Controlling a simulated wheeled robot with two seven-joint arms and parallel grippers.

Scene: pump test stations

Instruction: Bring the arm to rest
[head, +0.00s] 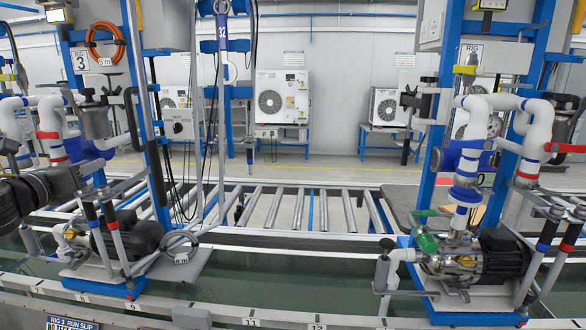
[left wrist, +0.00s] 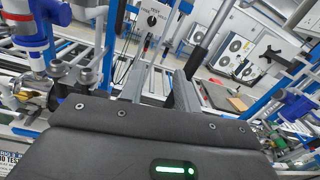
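My left arm comes in at the left edge of the head view, with its dark gripper (head: 90,177) raised in front of the left pump station. In the left wrist view the two grey fingers of the left gripper (left wrist: 160,82) stand apart with nothing between them. The gripper looks open and empty. My right arm and right gripper are not in view.
A left pump (head: 135,235) with pipes and blue posts stands close to my left gripper. A right pump station (head: 500,255) stands at the right. A roller conveyor (head: 300,207) runs behind a green-floored channel (head: 300,265). Outdoor units (head: 282,97) line the back wall.

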